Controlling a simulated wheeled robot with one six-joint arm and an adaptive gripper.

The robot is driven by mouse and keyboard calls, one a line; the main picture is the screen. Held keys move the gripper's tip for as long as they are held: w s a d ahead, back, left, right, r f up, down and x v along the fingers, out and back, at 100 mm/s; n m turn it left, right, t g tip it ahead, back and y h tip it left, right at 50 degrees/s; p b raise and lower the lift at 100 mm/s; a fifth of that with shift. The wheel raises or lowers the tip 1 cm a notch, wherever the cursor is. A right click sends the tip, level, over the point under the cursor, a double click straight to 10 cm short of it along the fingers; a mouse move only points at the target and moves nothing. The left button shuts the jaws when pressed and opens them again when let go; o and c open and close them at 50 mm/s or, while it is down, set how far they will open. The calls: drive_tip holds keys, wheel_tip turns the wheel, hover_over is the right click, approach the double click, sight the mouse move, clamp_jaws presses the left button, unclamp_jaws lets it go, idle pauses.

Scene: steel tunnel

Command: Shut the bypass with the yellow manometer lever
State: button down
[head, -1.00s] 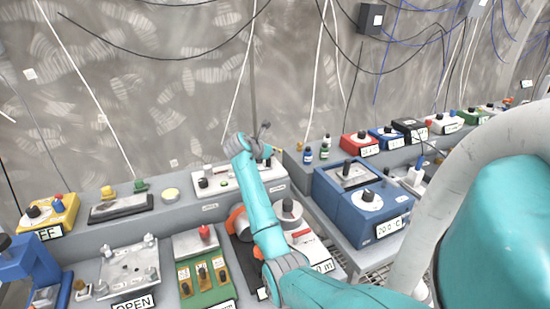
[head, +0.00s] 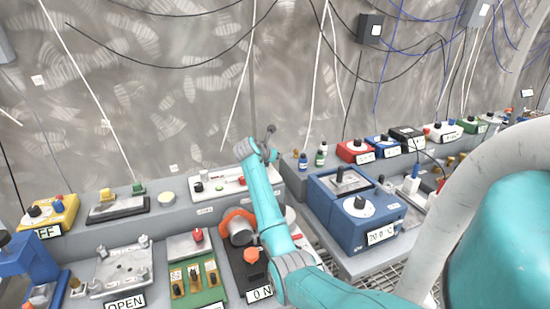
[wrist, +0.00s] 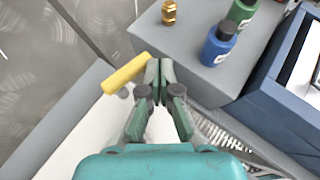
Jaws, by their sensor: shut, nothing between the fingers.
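The yellow lever (wrist: 125,73) is a short bar lying slantwise over a white surface in the wrist view. My gripper (wrist: 160,68) is shut and empty, its fingertips close to the right end of the lever; I cannot tell whether they touch. My arm hides the lever there.
Blue and green bottles (wrist: 218,45) and a brass fitting (wrist: 169,12) stand on a grey block right of my gripper. A blue box (head: 355,208) with a dial stands to the right. A black force device (head: 252,270) reading "0 N" lies below my arm. Cables hang on the wall.

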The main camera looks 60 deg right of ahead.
drive_tip(key=shift+d, duration=0.4)
drive_tip(key=shift+a, duration=0.1)
idle(0.6)
